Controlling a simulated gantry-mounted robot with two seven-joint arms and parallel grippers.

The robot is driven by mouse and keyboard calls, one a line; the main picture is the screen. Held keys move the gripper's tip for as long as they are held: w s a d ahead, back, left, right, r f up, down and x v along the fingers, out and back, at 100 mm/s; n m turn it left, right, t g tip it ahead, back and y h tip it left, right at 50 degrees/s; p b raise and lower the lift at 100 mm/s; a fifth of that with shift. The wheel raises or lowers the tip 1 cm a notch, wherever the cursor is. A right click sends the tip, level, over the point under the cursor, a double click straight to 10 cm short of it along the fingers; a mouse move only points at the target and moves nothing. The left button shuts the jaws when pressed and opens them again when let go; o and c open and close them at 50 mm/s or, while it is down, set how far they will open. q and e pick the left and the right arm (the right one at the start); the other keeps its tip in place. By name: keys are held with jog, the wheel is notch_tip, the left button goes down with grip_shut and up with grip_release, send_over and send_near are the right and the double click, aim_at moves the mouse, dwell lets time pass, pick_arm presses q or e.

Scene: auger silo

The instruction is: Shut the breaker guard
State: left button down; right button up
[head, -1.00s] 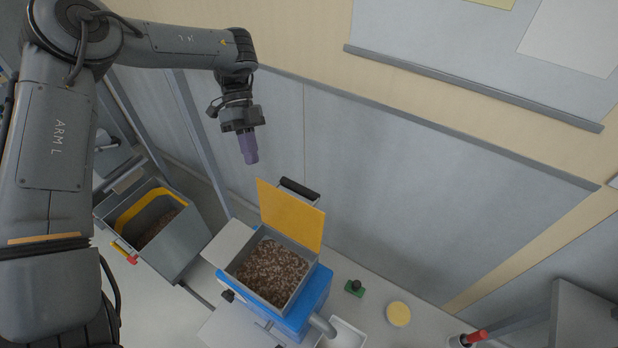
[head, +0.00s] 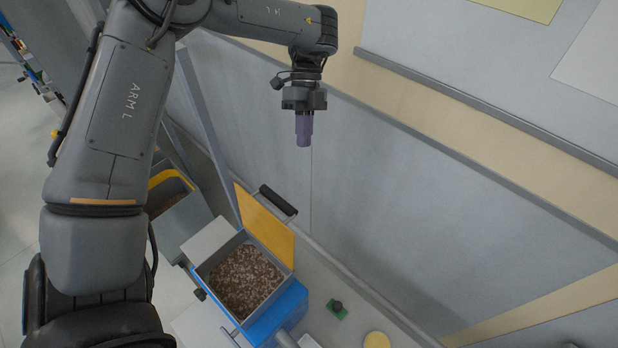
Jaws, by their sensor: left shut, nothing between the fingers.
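The breaker guard appears to be the yellow flap (head: 265,227) standing raised at the back edge of the hopper box, with a dark bar handle (head: 278,199) behind its top. The hopper box (head: 209,267) below it is open and filled with brown and pale granules (head: 243,279). My left gripper (head: 303,143) has purple fingers pointing down, shut and empty. In the picture it is above and to the right of the yellow flap, apart from it. My right gripper is not in view.
A blue body (head: 283,309) carries the hopper box. A grey bin with a yellow rim (head: 166,177) is partly hidden behind my left arm. A green block with a dark knob (head: 337,308) and a yellow disc (head: 376,340) lie to the right. The grey wall panel (head: 400,220) stands behind.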

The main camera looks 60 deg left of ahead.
pick_arm(q)
jog(key=s+d+f+p, duration=0.3)
jog(key=s+d+f, duration=0.2)
jog(key=s+f, duration=0.2)
jog(key=shift+x, duration=0.9)
jog(key=shift+a, duration=0.1)
